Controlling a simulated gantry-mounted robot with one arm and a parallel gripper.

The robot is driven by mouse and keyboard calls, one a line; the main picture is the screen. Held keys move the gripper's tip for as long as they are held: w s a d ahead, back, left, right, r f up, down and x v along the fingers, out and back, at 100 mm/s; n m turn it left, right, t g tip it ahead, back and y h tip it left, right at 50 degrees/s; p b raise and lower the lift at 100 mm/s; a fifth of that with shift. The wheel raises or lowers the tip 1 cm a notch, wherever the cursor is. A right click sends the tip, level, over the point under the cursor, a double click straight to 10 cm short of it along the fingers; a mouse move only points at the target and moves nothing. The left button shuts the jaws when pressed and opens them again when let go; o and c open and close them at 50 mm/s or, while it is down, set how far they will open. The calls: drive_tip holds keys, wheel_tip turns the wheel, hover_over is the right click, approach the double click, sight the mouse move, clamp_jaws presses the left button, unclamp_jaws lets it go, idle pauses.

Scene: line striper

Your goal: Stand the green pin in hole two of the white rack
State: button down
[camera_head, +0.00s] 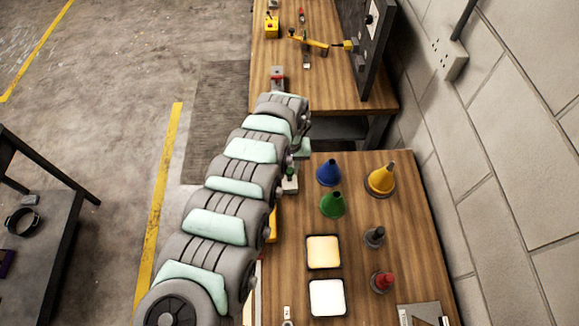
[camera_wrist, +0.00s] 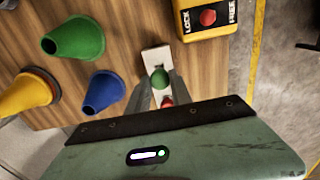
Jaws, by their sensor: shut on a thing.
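The white rack (camera_wrist: 155,57) lies on the wooden bench, partly hidden by my fingers in the wrist view. In the head view a small part of the rack (camera_head: 290,186) shows beside my arm. My gripper (camera_wrist: 160,86) is over the rack, shut on the green pin (camera_wrist: 160,78), whose round green top shows between the fingers. The green pin is also a small spot in the head view (camera_head: 290,172). A small red piece (camera_wrist: 167,102) shows between the fingers nearer my palm. The holes, and whether the pin's lower end is in one, cannot be made out.
Green (camera_head: 332,205), blue (camera_head: 328,173) and yellow (camera_head: 380,180) funnels stand right of the rack in the head view. Two square trays (camera_head: 323,252) (camera_head: 326,298) sit nearer. A yellow box with a red button (camera_wrist: 207,18) is near the rack.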

drive_tip(key=shift+f+b, duration=0.5)
drive_tip(key=shift+f, duration=0.6)
drive_tip(key=c, duration=1.1)
unclamp_jaws()
drive_tip(key=shift+o, duration=0.5)
drive_tip(key=shift+o, duration=1.3)
drive_tip(key=shift+r, duration=0.1)
wheel_tip(320, 180, up, 7)
drive_tip(key=p, duration=0.6)
